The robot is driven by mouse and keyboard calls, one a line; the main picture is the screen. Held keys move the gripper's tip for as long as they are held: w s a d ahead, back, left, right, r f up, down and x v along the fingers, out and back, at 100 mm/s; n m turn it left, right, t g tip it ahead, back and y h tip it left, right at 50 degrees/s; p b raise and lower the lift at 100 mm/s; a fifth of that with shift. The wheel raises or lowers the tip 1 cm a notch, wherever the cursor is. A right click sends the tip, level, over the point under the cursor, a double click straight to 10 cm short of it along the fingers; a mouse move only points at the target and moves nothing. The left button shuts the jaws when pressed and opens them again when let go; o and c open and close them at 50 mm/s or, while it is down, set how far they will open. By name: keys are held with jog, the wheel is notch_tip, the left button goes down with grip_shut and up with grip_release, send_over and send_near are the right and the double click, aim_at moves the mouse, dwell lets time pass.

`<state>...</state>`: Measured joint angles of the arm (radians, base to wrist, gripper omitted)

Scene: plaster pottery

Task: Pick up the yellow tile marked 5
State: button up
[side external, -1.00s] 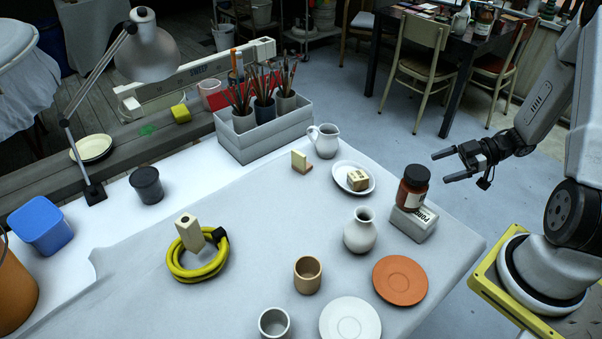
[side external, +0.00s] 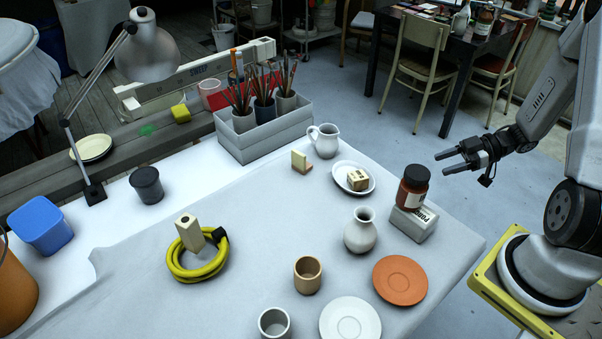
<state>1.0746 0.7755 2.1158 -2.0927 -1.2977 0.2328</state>
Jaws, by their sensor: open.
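A small pale yellow piece (side external: 299,159) stands upright on the table beside the grey brush box, with a low pinkish piece at its foot. It may be the yellow tile, but I cannot read a 5 on it. A small tan block with dark marks (side external: 357,179) lies on a white oval dish (side external: 341,168); its marks are too small to read. My gripper (side external: 440,164) is open and empty, out past the table's right edge, to the right of the dark brown jar. It is well apart from both pieces.
A brown jar (side external: 413,186) on a pale block (side external: 414,224), a white vase (side external: 360,231) and a white pitcher (side external: 325,141) stand near the dish. A yellow coiled hose (side external: 182,270), cups and saucers occupy the front. The table's middle is clear.

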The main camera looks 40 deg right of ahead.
notch_tip(320, 180, up, 4)
jog(key=w+a+m+t+h, duration=0.2)
jog(key=w, duration=0.7)
jog(key=w+a+m+t+h, duration=0.1)
jog(key=w+a+t+h, duration=0.15)
jog(key=w, duration=0.75)
jog(key=w+a+m+h, duration=0.4)
jog(key=w+a+m, duration=0.2)
jog(key=w+a, duration=0.4)
send_near(302, 159)
jog(key=w, duration=0.3)
jog(key=shift+a+r+t+h, duration=0.1)
jog(key=shift+a+t+h, duration=0.25)
jog(key=shift+t, duration=0.1)
jog(key=shift+x, duration=1.25)
